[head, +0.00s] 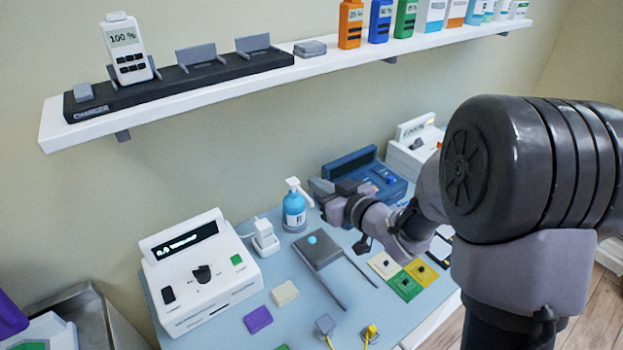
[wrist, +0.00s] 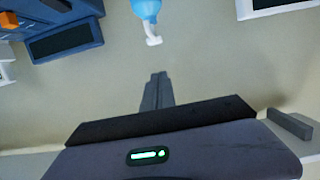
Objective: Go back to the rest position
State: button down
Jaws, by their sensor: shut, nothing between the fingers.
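My gripper (head: 316,188) is in the middle of the head view, above the table, with its fingers pointing left towards the wall. It is shut and empty. In the wrist view its two fingers (wrist: 158,78) lie together against the plain wall. In the head view it appears just right of the blue pump bottle (head: 294,210) and in front of the dark blue device (head: 350,168); it seems to touch neither. My arm hides part of the table's right side.
A wall shelf (head: 200,108) holds a charger (head: 185,85) with a handheld unit (head: 128,50), and several bottles and boxes. On the table (head: 225,325) stand a white device (head: 200,270), a grey block (head: 318,250), coloured pads (head: 405,284) and another white device (head: 410,150).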

dwell(0.4)
jog(key=s+d+r+m+h, duration=0.45)
jog(key=d+r+h, duration=0.2)
jog(key=d, duration=0.35)
jog(key=s+d+m+g+h+b, duration=0.15)
jog(key=s+m, duration=0.25)
jog(key=s, duration=0.4)
jog(key=s+a+f+m+g, duration=0.1)
jog(key=s+a+g, duration=0.1)
jog(key=s, duration=0.7)
jog(key=s+a+m+g+y, duration=0.1)
jog(key=s+a+g, duration=0.1)
jog(key=s, duration=0.8)
jog(key=shift+a+f+m+g+y, duration=0.3)
jog(key=shift+a+f+m+g, duration=0.05)
jog(key=shift+g, duration=0.3)
